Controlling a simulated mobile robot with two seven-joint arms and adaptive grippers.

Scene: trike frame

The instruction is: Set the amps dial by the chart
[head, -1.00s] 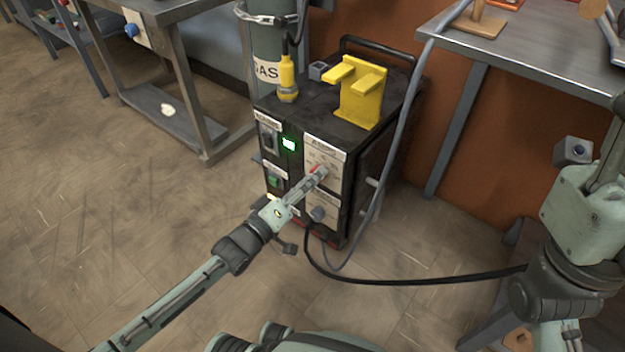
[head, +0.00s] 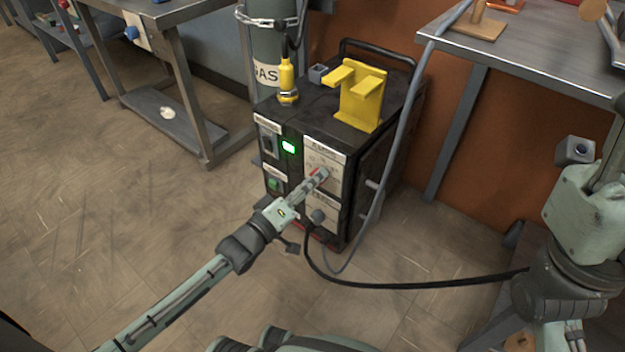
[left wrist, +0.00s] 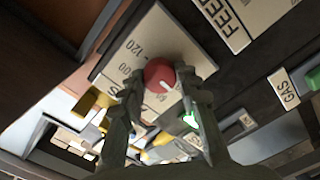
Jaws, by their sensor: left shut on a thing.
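The amps dial is a round red knob with a white pointer mark. It shows in the left wrist view (left wrist: 158,75) on a pale plate (left wrist: 150,38) with printed numbers, 120 among them. In the head view only a bit of red (head: 315,172) shows past my fingers. My left gripper (head: 319,177) is shut on the dial, with one finger on each side of it in the left wrist view (left wrist: 158,82). The pointer's exact setting is hard to read. I cannot make out a chart.
The dark welder (head: 345,150) has a lit green display (head: 288,146) and a yellow bracket (head: 361,95) on top. A chained gas cylinder (head: 275,45) stands behind it. A black cable (head: 420,285) runs right from its front. Metal tables flank it; floor at left is clear.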

